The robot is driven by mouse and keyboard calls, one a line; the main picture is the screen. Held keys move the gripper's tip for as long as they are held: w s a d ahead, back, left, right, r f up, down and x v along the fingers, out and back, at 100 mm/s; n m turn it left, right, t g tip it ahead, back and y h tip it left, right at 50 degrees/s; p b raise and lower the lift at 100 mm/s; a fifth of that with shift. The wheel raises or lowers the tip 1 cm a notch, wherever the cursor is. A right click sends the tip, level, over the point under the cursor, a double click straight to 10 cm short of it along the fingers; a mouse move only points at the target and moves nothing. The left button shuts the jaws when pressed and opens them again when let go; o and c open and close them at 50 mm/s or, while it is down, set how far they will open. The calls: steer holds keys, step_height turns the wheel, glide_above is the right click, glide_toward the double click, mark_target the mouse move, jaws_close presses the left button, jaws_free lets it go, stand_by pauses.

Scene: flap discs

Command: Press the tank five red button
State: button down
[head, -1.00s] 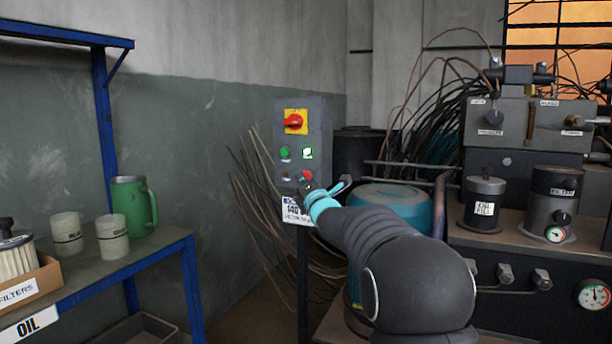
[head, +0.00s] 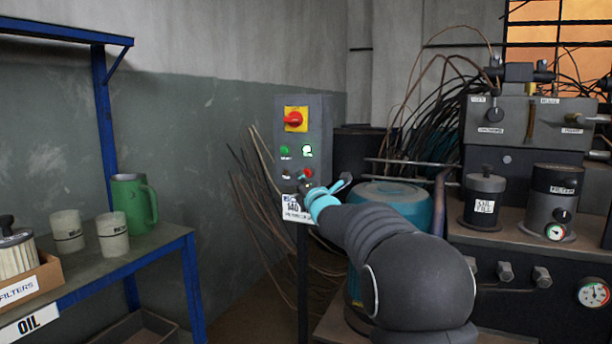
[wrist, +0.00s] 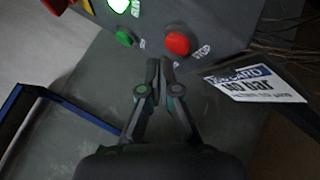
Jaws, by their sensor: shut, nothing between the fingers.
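A dark grey control box (head: 320,139) stands on a post near the wall. Its red button (head: 307,173) is low on the right of its face, with a green button (head: 284,150) and a lit white-green one above. In the wrist view the red button (wrist: 177,44) sits beside a label reading STOP. My gripper (head: 304,186) is at the lower part of the box, just below the red button. In the wrist view my gripper (wrist: 159,62) is shut and empty, its tips a little short of the red button. I cannot tell whether they touch the box.
A yellow panel with a red rotary switch (head: 294,120) tops the box. A white 140 bar card (head: 296,209) hangs under it. A teal drum (head: 399,202) stands behind my arm. A blue-framed shelf (head: 187,277) is at left, hydraulic machinery (head: 520,240) at right.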

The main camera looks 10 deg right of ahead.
stand_by(0.4)
steer(key=shift+w+d, duration=0.25)
steer(key=shift+w, duration=0.1)
steer(key=shift+w+d, duration=0.25)
steer(key=shift+w, duration=0.1)
stand_by(1.0)
steer(key=shift+s+f+b, duration=0.1)
steer(key=shift+s+b, duration=0.05)
steer(key=shift+b, duration=0.4)
steer(key=shift+s+a+b, duration=0.5)
steer(key=shift+s+b, duration=0.05)
steer(key=shift+b, duration=0.3)
